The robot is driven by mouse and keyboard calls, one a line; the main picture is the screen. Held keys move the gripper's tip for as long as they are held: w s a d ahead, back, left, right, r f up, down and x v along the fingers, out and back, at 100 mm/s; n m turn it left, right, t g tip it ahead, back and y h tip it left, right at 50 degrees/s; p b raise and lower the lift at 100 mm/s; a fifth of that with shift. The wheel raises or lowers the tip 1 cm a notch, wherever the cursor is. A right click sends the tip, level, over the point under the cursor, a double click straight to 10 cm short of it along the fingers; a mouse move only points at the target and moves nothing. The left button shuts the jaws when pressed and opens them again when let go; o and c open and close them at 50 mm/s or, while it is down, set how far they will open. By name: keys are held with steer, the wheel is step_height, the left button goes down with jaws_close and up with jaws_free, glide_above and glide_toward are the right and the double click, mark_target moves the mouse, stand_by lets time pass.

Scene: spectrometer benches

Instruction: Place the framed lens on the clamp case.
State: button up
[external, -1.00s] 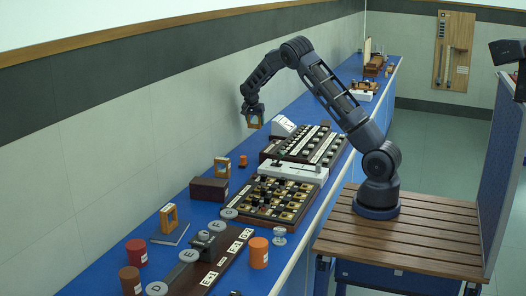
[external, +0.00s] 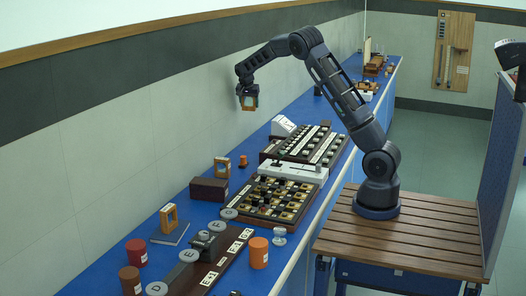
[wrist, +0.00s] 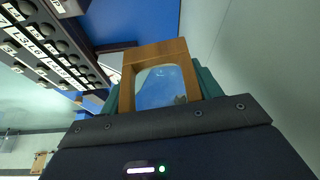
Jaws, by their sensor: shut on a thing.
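My gripper (external: 249,98) is shut on a framed lens (external: 250,104), high above the bench near the tiled wall. In the wrist view the lens (wrist: 160,86) has a wooden frame around clear glass, with a green finger pad at each side. A dark brown box (external: 209,190), which may be the clamp case, sits on the blue bench, below and nearer the camera. A similar orange frame (external: 222,167) stands at its far edge; I cannot tell if it rests on the box. Another orange frame (external: 168,217) stands nearer, by a dark flat slab (external: 170,235).
A board with a grid of pieces (external: 270,202), a white bar-shaped device (external: 294,171) and a dark labelled rack (external: 308,146) fill the bench's middle. Red-brown cylinders (external: 130,280) and an orange cylinder (external: 259,253) stand near the front. The air around my gripper is clear.

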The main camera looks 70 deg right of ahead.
steer(key=w+a+r+n+t, duration=0.15)
steer(key=a+n, duration=0.25)
steer(key=a, duration=1.4)
step_height(320, 180, up, 6)
steer(key=m+g, duration=0.2)
steer(key=m, duration=0.4)
glide_above(211, 179)
steer(key=a, duration=0.1)
steer(key=f, duration=2)
steer(key=shift+a+f, duration=0.1)
steer(key=shift+a, duration=0.2)
steer(key=o, duration=0.6)
steer(key=shift+f, duration=0.15)
steer(key=o, duration=0.4)
